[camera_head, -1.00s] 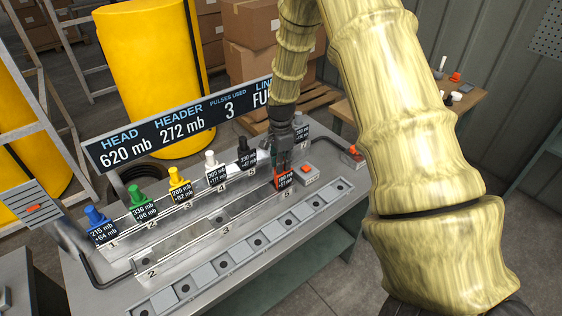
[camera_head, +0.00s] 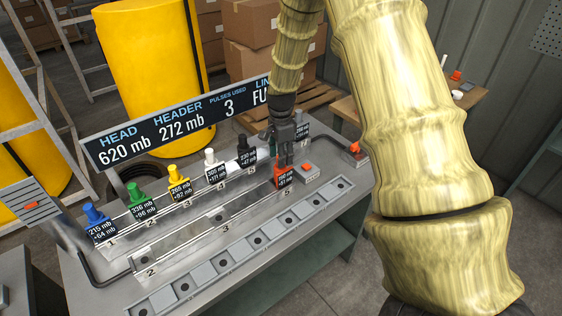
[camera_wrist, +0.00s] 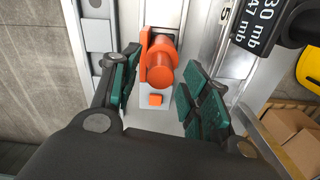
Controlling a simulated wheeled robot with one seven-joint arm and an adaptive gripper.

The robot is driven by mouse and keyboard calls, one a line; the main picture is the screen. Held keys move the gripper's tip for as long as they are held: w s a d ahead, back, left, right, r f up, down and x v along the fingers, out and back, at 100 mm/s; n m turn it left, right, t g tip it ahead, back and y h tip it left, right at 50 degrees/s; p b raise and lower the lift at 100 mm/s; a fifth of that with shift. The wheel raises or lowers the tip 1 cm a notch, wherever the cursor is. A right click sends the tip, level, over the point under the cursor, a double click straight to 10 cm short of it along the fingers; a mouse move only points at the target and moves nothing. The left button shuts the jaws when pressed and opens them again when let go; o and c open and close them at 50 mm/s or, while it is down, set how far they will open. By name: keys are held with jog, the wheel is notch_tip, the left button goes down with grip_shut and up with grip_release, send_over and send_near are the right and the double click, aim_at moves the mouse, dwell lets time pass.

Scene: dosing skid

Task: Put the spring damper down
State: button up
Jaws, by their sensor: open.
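The orange damper, which I take to be the spring damper (camera_head: 283,178), stands in the front rail under my gripper, its dark label facing front. In the wrist view its orange cylinder and side plate (camera_wrist: 160,65) sit upright on the rail. My gripper (camera_head: 285,158) is directly above it in the head view. In the wrist view my gripper (camera_wrist: 155,88) is open, with one green-padded finger on either side and visible gaps to the orange body. The damper's lower end is hidden from the wrist camera.
Blue (camera_head: 94,213), green (camera_head: 137,195), yellow (camera_head: 178,175), white (camera_head: 212,158) and black (camera_head: 244,147) dampers stand in the back rail. A grey one (camera_head: 302,127) stands behind my gripper. A box with an orange button (camera_head: 308,171) is close right. The front rail's left part is clear.

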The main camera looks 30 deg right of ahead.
notch_tip(320, 180, up, 10)
jog(key=b, duration=0.3)
jog(key=shift+f, duration=0.25)
jog(key=shift+a, duration=0.1)
dwell(0.3)
